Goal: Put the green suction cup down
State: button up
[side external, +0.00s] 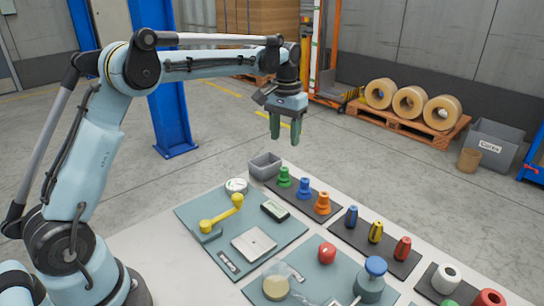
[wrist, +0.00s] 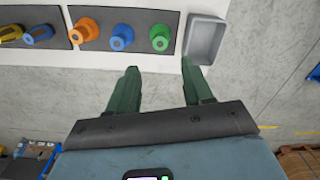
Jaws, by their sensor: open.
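The green suction cup (side external: 284,177) stands upright at the far-left end of a dark strip, beside a blue suction cup (side external: 304,188) and an orange one (side external: 323,203). In the wrist view the green suction cup (wrist: 160,37) sits at the strip's end, nearest the grey bin. My gripper (side external: 285,137) hangs in the air above and behind the strip, its green fingers pointing down. In the wrist view the fingers of my gripper (wrist: 158,76) are apart with nothing between them. The green cup is clear of both fingers.
A small grey bin (side external: 265,166) stands next to the green cup. A second dark strip (side external: 375,250) holds blue, yellow and red pieces. A board with a yellow crank (side external: 222,214) lies in front. A blue-topped knob (side external: 375,266) stands near the front edge. Beyond the table is open floor.

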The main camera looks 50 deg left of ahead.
jog(key=s+d+r+m+t, duration=0.1)
jog(key=s+d+r+t, duration=0.25)
jog(key=s+r, duration=0.4)
jog(key=s+d+f+m+t, duration=0.1)
jog(key=s+d+f+t, duration=0.1)
jog(key=s, duration=0.5)
jog(key=s+d+f+m+t, duration=0.1)
jog(key=s+d+f, duration=0.1)
jog(key=s+f, duration=0.3)
jog(key=shift+s+f+t, duration=0.2)
jog(key=shift+s+t, duration=0.15)
jog(key=shift+s, duration=0.65)
